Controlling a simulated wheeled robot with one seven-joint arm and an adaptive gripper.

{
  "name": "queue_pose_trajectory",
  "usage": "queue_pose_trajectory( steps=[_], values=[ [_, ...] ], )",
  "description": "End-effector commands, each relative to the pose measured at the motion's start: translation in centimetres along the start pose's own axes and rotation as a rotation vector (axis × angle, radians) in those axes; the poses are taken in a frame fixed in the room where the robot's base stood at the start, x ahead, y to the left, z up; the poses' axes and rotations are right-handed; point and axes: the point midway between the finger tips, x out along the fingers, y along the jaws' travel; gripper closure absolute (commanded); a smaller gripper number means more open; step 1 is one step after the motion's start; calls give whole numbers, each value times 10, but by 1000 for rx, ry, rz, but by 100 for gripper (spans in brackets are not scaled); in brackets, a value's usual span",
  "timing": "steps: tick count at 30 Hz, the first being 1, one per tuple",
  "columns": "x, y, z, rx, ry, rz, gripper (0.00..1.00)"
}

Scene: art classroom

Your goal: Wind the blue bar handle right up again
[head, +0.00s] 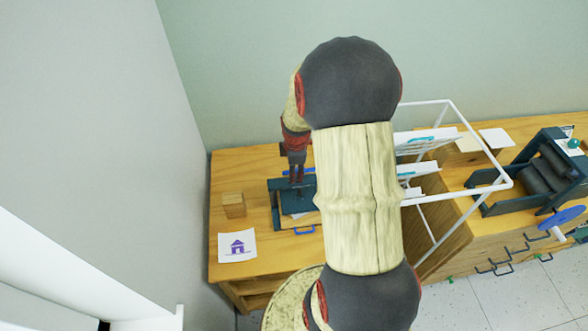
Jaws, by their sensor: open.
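A small dark teal press (283,207) stands on the wooden bench left of centre, partly hidden behind my arm. My gripper (297,178) points down over the press, with its fingertips at the press's upper part. It is open, but the gap between its fingers is hardly visible.
A wooden block (233,205) and a sheet with a purple house print (237,246) lie left of the press. A white drying rack (436,103) stands right of my arm. Further right is a roller press (545,175) with a blue wheel (562,217). A wall bounds the left.

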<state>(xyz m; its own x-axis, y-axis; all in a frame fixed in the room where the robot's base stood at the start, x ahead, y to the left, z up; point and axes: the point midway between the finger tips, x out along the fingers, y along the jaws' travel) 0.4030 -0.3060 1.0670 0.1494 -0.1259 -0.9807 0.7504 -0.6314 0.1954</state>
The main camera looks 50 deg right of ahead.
Motion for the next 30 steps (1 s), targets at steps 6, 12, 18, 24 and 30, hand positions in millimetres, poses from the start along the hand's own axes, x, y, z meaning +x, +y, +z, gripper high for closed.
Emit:
queue_pose_trajectory(
  steps=[6,12,18,24,30],
  values=[
    [0,0,0,0,0,0,56],
    [0,0,0,0,0,0,67],
    [0,0,0,0,0,-1,79],
    [0,1,0,0,0,2,90],
    [-1,2,0,0,0,6,100]
  ],
)
